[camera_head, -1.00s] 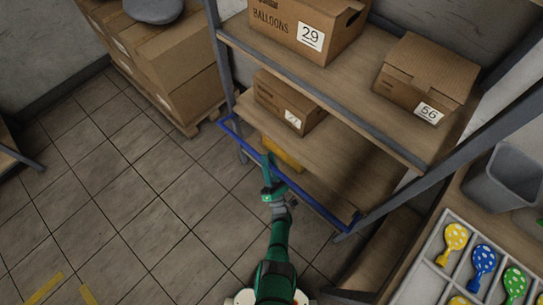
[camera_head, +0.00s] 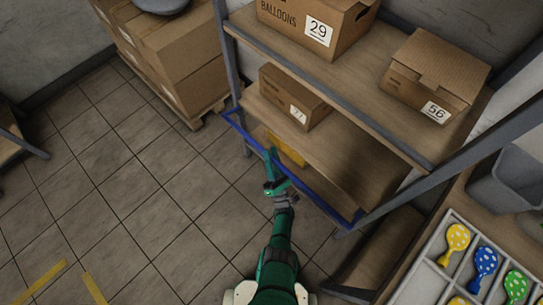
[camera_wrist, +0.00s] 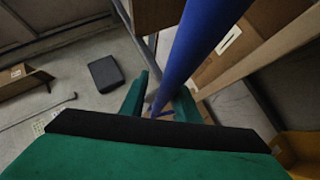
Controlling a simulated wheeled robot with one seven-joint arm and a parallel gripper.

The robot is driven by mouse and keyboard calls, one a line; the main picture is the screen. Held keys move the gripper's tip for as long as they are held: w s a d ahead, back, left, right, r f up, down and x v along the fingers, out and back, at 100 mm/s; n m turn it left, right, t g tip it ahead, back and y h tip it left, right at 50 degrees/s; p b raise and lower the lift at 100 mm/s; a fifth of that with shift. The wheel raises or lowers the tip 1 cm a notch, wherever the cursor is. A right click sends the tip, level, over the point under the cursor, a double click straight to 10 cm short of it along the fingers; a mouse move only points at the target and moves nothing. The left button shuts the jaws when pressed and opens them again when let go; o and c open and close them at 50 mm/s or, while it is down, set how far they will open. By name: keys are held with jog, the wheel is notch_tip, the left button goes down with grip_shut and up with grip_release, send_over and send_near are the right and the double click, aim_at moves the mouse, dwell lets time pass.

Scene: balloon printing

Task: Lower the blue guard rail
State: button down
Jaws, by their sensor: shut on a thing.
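The blue guard rail (camera_head: 326,207) runs along the front of the lower shelf (camera_head: 340,165) of the rack, with its bar out in front of the board. My green gripper (camera_head: 272,155) is at the rail, left of the bar's middle. In the wrist view the blue rail (camera_wrist: 192,48) is large and runs down between the two green fingers of my gripper (camera_wrist: 163,84). My gripper is shut on it. The exact contact is partly hidden by the fingers and the gripper's body.
A box marked 77 (camera_head: 292,95) stands on the lower shelf. Boxes marked 29 (camera_head: 315,25) and 56 (camera_head: 435,75) stand above. A yellow thing (camera_head: 290,150) lies below the lower shelf. Stacked cartons (camera_head: 170,60) stand at the back left. The tiled floor to the left is clear.

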jog(key=shift+s+a+f+y, duration=0.2)
jog(key=shift+s+a+y, duration=0.2)
jog(key=shift+s+a, duration=0.1)
jog(key=c, duration=1.6)
grip_release()
jog(key=shift+c, duration=0.2)
jog(key=shift+w+r, duration=0.1)
jog(key=shift+w+d+r, duration=0.1)
jog(key=shift+w+d, duration=0.05)
jog(key=shift+d, duration=0.05)
jog(key=s+d+f, duration=0.1)
jog(key=s+d, duration=0.1)
jog(key=s, duration=0.5)
jog(key=s+d, duration=0.2)
jog(key=s, duration=0.4)
jog(key=shift+s+d+f, duration=0.4)
